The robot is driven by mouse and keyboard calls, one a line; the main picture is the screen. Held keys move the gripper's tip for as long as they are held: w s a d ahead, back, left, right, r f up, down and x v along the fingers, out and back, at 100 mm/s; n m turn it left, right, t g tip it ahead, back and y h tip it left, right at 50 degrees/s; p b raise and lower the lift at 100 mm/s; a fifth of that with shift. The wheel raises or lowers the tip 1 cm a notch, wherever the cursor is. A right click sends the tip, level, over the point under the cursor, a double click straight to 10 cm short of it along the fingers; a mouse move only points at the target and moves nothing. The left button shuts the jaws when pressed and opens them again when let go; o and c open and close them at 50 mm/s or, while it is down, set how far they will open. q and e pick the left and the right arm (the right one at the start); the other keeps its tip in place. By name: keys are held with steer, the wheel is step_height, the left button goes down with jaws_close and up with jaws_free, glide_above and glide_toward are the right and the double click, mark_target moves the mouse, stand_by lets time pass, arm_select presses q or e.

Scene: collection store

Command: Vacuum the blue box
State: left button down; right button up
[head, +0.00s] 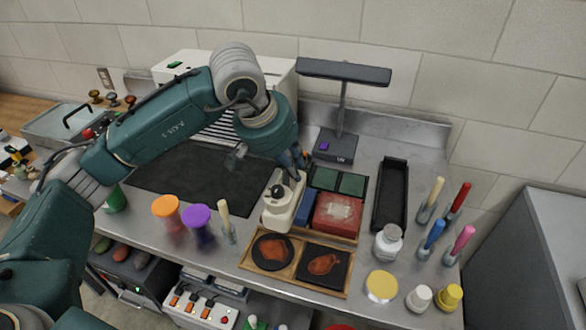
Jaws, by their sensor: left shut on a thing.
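My left arm comes in from the left and reaches down over the bench. My left gripper (292,168) is shut on a cream-coloured device with a dark round part, which looks like a small hand vacuum (280,212). The device is just left of the blue box (304,209). The blue box shows only as a narrow strip between the device and a red box (338,213); the rest of it is hidden. The red box has a pale, dusty-looking patch on top. Whether the device touches the blue box I cannot tell. My right gripper is not in view.
A wooden tray (297,278) with two brownish pieces is in front. Coloured cups, a white jar (387,242), upright brushes and a black tray (391,195) stand around. A lamp (343,110) rises behind. A dark mat (190,178) lies bare at left.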

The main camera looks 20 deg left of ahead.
arm_select(q)
steer(key=shift+r+p, duration=0.3)
steer(key=shift+r, duration=0.8)
